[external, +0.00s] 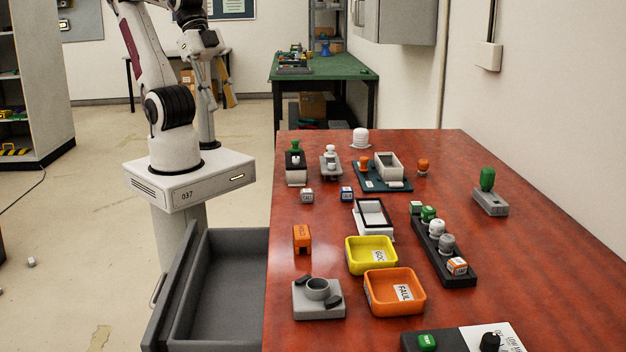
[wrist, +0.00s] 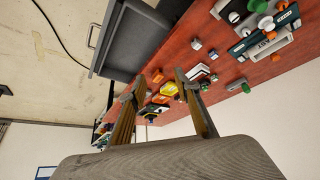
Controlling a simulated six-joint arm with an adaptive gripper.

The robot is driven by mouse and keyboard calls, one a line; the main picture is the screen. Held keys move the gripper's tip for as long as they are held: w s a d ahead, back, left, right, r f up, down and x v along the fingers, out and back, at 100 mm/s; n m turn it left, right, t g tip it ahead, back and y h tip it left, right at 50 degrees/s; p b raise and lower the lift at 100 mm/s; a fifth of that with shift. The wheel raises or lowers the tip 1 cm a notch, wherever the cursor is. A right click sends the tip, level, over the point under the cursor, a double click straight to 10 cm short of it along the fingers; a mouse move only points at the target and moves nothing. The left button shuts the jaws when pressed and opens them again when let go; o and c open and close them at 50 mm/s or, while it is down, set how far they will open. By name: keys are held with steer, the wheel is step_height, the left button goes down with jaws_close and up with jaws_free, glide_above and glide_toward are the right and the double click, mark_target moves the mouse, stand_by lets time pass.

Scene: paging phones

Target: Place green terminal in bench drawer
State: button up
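The bench drawer (external: 232,313) stands pulled out at the left side of the red bench, grey and with an empty-looking floor; it also shows in the wrist view (wrist: 130,45).
A yellow tray (external: 370,269) and an orange tray (external: 381,307) stand mid-bench. The dark rack (external: 458,280) holds several pieces. An orange block (external: 302,239) and a grey holder (external: 318,307) are near the drawer side. The bench's right part (external: 540,275) is clear.

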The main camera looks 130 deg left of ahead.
steer(key=w+f+n+t, duration=0.1)
steer(key=w+t, duration=0.1)
steer(key=w, duration=1.1)
steer(key=n+t+y, duration=0.2)
steer(key=n+y, duration=0.1)
steer(key=n, duration=0.1)
glide_toward(413, 203)
steer(key=d+r, duration=0.6)
steer(key=d, duration=0.4)
steer(key=a+f+y, duration=0.1)
steer(key=a+f, duration=0.2)
steer(key=w+a+f+n+y, duration=0.1)
steer(key=a+f, duration=0.2)
steer(key=w+a+f+y, duration=0.1)
steer(key=a+f+y, duration=0.1)
steer(key=a+f, duration=0.1)
steer(key=shift+w+n, duration=0.15)
steer(key=shift+n, duration=0.15)
steer(key=shift+w+f, duration=0.1)
steer(key=shift+x, duration=1.15)
steer(key=shift+w+a, duration=0.1)
steer(key=shift+x, duration=2.5)
steer(key=shift+w, duration=0.15)
